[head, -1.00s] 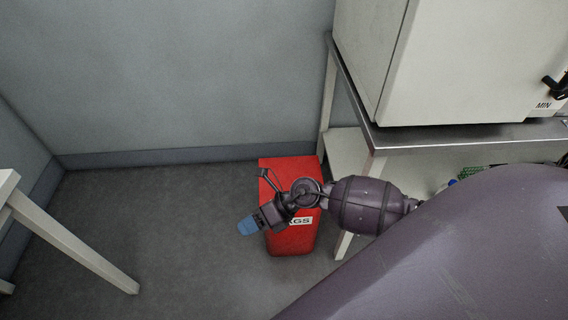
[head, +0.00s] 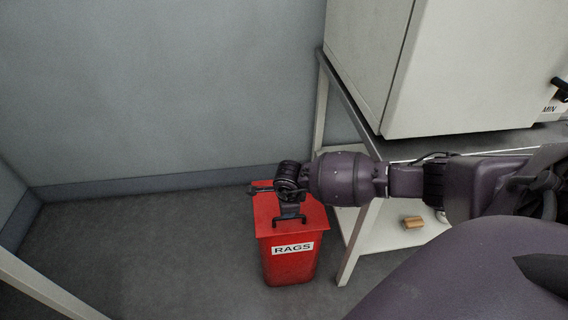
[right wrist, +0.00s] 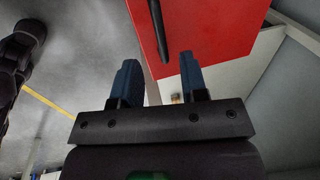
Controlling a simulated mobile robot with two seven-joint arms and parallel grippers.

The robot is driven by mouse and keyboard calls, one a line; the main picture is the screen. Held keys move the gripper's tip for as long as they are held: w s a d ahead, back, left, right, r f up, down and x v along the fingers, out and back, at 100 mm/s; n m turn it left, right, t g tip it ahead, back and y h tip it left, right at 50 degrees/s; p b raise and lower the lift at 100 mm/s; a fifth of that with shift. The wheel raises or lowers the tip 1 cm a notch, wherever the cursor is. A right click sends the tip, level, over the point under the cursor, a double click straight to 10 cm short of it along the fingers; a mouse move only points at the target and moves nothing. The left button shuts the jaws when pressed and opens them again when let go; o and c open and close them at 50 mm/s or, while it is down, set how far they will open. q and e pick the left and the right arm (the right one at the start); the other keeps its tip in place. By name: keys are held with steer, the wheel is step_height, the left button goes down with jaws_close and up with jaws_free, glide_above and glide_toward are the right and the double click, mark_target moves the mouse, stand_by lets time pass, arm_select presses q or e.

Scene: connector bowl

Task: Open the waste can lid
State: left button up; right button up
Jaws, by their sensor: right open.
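The red waste can (head: 290,262) with a RAGS label stands on the floor beside the bench. Its red lid (head: 264,208) lies over the top and looks shut. In the right wrist view, a dark bar handle (right wrist: 158,32) shows against the red lid (right wrist: 205,25). My right gripper (right wrist: 158,72) is open and empty, its two blue fingers pointing toward the lid. The bar lies ahead of the gap between the fingertips, apparently not gripped. In the head view, my right wrist is above the lid and its blue fingertips are hidden. My left gripper is not in view.
A metal-topped bench (head: 345,85) with a white cabinet (head: 455,65) stands right of the can. A small brown block (head: 413,222) lies on its lower shelf. The grey wall is behind. Floor left of the can (head: 150,245) is clear.

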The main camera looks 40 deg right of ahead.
steer(key=b, duration=0.2)
glide_above(287, 226)
step_height(287, 226, down, 6)
steer(key=shift+a+r, duration=0.1)
steer(key=shift+w+f, duration=0.15)
steer(key=shift+f, duration=0.3)
jaws_close()
